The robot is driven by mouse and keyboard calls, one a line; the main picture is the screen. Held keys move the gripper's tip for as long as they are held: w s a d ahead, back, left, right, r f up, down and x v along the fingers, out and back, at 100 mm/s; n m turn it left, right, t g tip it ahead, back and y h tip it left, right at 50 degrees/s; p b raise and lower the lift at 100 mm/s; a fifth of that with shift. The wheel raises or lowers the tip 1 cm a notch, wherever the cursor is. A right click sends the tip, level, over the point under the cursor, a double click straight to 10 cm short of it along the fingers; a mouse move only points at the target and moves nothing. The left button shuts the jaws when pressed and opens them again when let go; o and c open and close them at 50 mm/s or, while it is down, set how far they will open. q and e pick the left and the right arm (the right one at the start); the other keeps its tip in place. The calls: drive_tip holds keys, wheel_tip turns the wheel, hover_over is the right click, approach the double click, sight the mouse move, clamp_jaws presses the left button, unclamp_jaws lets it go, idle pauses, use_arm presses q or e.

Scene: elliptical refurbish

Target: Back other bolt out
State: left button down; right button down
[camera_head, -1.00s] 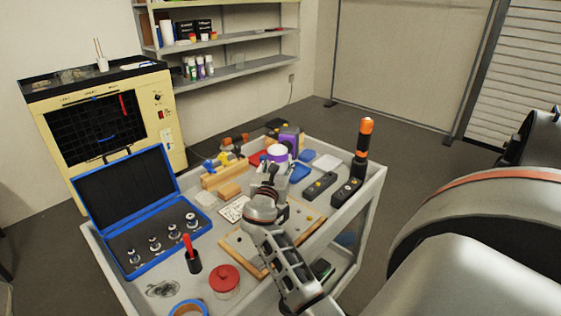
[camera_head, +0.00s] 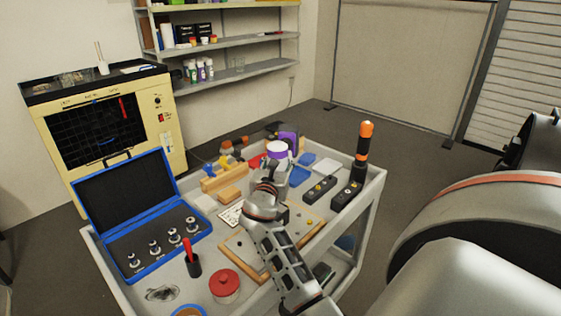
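A light wooden board (camera_head: 233,248) with small dark round parts lies on the cart top. I cannot tell which of these is the bolt, as they are too small. My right arm comes in from the lower right and reaches over the board. Its wrist covers the middle of the board. My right gripper (camera_head: 269,186) is at the far end of this arm, over or just beyond the board's far side. Its fingers are not clear, so I cannot tell whether it holds anything. My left gripper is not in view.
Shelves stand behind.

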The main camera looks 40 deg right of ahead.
drive_tip(key=shift+r, duration=3.5)
